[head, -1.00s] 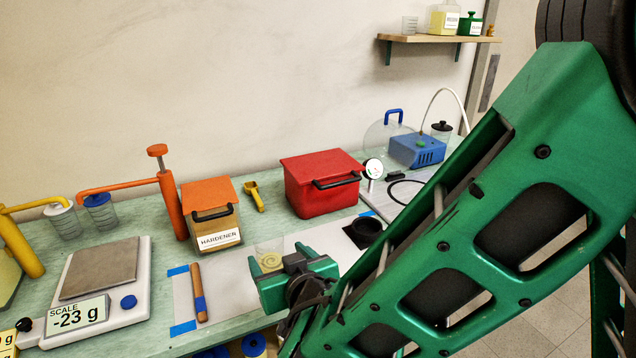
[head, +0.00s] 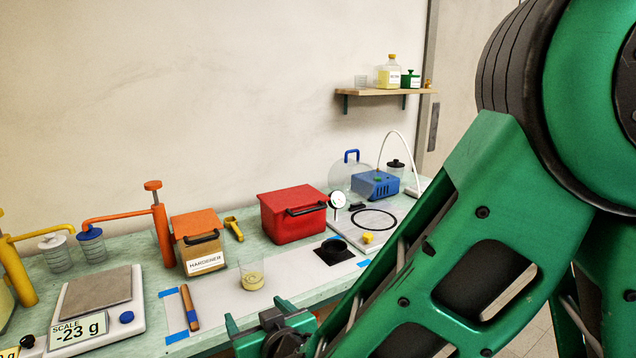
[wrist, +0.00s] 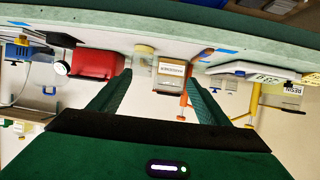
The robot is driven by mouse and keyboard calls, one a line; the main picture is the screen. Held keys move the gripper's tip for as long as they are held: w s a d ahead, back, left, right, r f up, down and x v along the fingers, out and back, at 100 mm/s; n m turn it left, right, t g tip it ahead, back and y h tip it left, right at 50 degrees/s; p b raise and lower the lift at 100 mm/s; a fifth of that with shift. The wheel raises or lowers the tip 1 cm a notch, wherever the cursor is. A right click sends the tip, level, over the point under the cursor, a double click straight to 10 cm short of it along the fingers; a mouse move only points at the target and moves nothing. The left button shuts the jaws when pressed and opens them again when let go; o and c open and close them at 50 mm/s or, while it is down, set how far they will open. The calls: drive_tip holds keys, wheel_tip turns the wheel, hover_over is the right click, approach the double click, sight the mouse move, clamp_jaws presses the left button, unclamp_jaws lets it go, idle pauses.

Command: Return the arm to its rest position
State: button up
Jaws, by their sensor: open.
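My gripper (head: 262,328) is at the bottom middle of the head view, in front of the bench's near edge. Its fingers are apart with nothing between them. In the wrist view my gripper (wrist: 158,103) shows two separated green fingers, with the bench upside down beyond them. My green arm (head: 440,270) fills the right side of the head view. A clear cup with pale yellow contents (head: 252,281) stands on the white mat, behind and apart from the gripper.
The bench (head: 85,262) holds a scale (head: 97,305) reading -23 g, an orange HARDENER box (head: 199,250), a red box (head: 291,216), a wooden-handled stick (head: 189,307) and a blue pump (head: 376,185). A shelf (head: 380,92) is on the wall. Floor shows at the right.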

drive_tip(key=w+d+m+h, duration=0.2)
drive_tip(key=w+d+h, duration=0.15)
drive_tip(key=d, duration=0.55)
drive_tip(key=w+d+m+h, duration=0.2)
drive_tip(key=w+d, duration=0.3)
drive_tip(key=d, duration=0.4)
drive_tip(key=s+d+m+g+h, duration=0.2)
drive_tip(key=d+m+g+h, duration=0.2)
drive_tip(key=d, duration=1.6)
drive_tip(key=s+d+m+g, duration=0.3)
drive_tip(key=s+d+g, duration=0.3)
drive_tip(key=s+d, duration=0.95)
drive_tip(key=s+r+m+g+y, duration=0.1)
drive_tip(key=s+r+y, duration=0.1)
drive_tip(key=s, duration=0.8)
drive_tip(key=shift+s+a+g+y, duration=0.2)
drive_tip(key=shift+a+g+y, duration=0.2)
drive_tip(key=shift+y, duration=0.25)
